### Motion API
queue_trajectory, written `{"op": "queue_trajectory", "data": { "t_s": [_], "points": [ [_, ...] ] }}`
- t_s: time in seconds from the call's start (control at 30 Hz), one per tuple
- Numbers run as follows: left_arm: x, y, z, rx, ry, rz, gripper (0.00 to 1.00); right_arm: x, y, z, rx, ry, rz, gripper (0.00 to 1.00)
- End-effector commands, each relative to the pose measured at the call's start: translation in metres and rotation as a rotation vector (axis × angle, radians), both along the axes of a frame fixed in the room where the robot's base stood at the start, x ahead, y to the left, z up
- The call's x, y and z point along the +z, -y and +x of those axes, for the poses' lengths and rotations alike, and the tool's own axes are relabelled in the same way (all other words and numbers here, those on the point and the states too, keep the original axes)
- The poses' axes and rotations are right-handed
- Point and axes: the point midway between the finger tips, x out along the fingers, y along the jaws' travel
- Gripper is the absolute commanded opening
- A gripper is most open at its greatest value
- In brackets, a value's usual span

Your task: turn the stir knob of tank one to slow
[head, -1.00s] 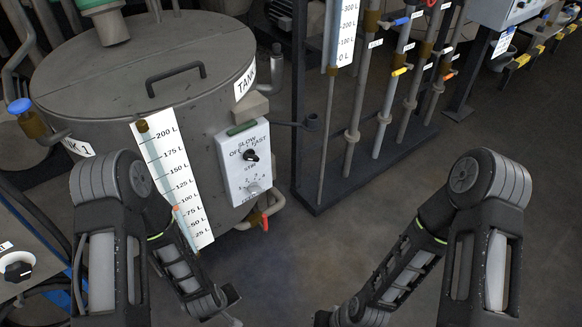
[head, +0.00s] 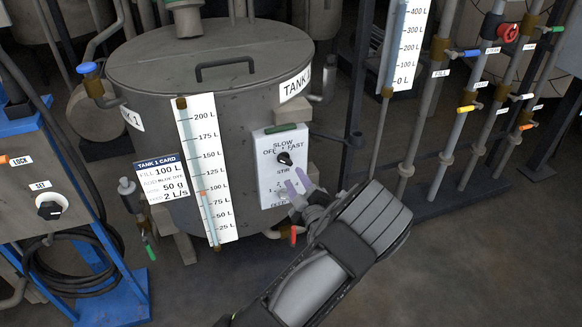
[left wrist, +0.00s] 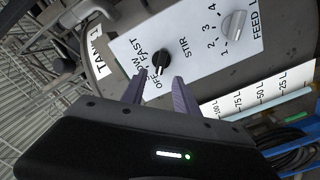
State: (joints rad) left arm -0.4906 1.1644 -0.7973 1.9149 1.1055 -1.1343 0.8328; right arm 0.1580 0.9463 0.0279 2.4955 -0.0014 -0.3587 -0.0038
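The stir knob (head: 285,158) is a small black knob on the white panel (head: 268,196) of tank one (head: 240,110), with OFF, SLOW and FAST printed around it. I cannot tell surely which word it points to. My left gripper (head: 299,187) has its purple fingers in front of the panel, below and right of the knob. In the left wrist view the knob (left wrist: 159,62) shows just beyond the gap between the open fingers (left wrist: 157,88), which hold nothing. The grey feed knob (left wrist: 234,24) is beside it; in the head view the gripper partly hides that area. My right gripper is out of view.
A level scale (head: 225,150) and the tank 1 card (head: 160,180) are left of the panel. A red-handled valve (head: 293,236) hangs below it. Pipes with coloured valves (head: 465,109) stand right. A blue-framed control box (head: 40,195) is at left.

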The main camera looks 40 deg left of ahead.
Motion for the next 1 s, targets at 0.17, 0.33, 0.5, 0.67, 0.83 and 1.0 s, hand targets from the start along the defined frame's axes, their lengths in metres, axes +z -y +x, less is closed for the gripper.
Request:
{"op": "queue_trajectory", "data": {
  "t_s": [0.17,0.33,0.5,0.67,0.83,1.0],
  "points": [
    [0.0,-0.017,0.011,0.002,-0.001,0.001,0.36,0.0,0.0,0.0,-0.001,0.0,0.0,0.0],
    [0.0,-0.039,0.027,0.0,-0.001,0.001,0.36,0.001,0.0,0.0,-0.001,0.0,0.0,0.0],
    [-0.001,-0.056,0.038,0.001,-0.001,0.0,0.36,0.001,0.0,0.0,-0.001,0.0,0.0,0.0],
    [-0.001,-0.061,0.042,0.0,-0.002,0.0,0.36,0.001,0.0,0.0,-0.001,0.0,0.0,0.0],
    [-0.001,-0.061,0.042,0.0,-0.002,0.0,0.36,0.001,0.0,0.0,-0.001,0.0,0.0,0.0],
    [-0.001,-0.061,0.042,0.0,-0.003,-0.001,0.25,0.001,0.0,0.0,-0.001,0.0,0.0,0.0]
  ]
}}
